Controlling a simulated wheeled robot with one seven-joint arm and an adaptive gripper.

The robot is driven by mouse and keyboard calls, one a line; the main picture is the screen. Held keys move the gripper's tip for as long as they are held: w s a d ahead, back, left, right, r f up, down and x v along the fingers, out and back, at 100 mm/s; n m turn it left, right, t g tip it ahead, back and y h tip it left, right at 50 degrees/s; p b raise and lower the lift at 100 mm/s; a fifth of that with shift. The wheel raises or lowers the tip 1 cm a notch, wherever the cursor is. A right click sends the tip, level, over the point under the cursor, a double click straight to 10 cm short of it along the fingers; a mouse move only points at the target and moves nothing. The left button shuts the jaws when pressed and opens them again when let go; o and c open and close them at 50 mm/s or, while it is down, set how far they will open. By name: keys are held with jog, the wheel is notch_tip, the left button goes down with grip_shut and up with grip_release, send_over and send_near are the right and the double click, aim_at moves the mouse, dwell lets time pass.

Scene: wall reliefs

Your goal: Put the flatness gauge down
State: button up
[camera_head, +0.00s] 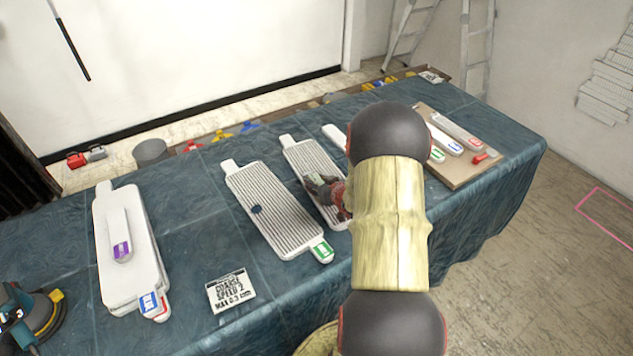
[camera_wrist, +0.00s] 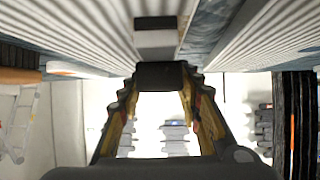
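My gripper (camera_head: 325,188) is low over the second ribbed white panel (camera_head: 304,158), partly covered by my arm in the head view. In the wrist view my gripper (camera_wrist: 160,78) has its fingertips apart, with a dark block between them. I take this block to be the flatness gauge (camera_wrist: 160,74); only its near face shows. A grey bar (camera_wrist: 155,24) lies just beyond it against the ribbed surface; I cannot tell whether the two are joined. Whether the gauge touches the panel is unclear. The gauge cannot be made out in the head view.
Another ribbed panel (camera_head: 290,218) with a dark blue oval lies to the left. Stacked white panels (camera_head: 108,255), a sign card (camera_head: 231,291) and a sander (camera_head: 30,318) are further left. A brown board (camera_head: 458,176) with tools lies right. Blue cloth (camera_head: 190,215) is bare between the panels.

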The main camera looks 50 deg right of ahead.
jog(key=o, duration=0.5)
jog(key=shift+c, duration=0.2)
jog(key=shift+r, duration=0.2)
jog(key=p+v, duration=0.4)
jog(key=v, duration=0.8)
jog(key=w+a+r+n+g, duration=0.1)
jog(key=w+a+r+g, duration=0.15)
jog(key=a+r, duration=0.45)
jog(key=w+a+r+n+g, duration=0.1)
jog(key=w+a+r, duration=0.3)
jog(key=r, duration=0.5)
jog(key=s+a+r+y, duration=0.1)
jog(key=s+a+r, duration=0.1)
jog(key=s+a, duration=0.3)
jog(key=s+a+r+n+g+y, duration=0.1)
jog(key=s+a, duration=0.4)
jog(key=a, duration=0.7)
jog(key=s+a+r+n+g+y, duration=0.1)
jog(key=s+a+r+y, duration=0.1)
jog(key=s+a+r, duration=0.3)
jog(key=s+a, duration=0.1)
jog(key=a, duration=0.3)
jog(key=shift+a+r+y, duration=0.2)
jog(key=shift+y, duration=0.1)
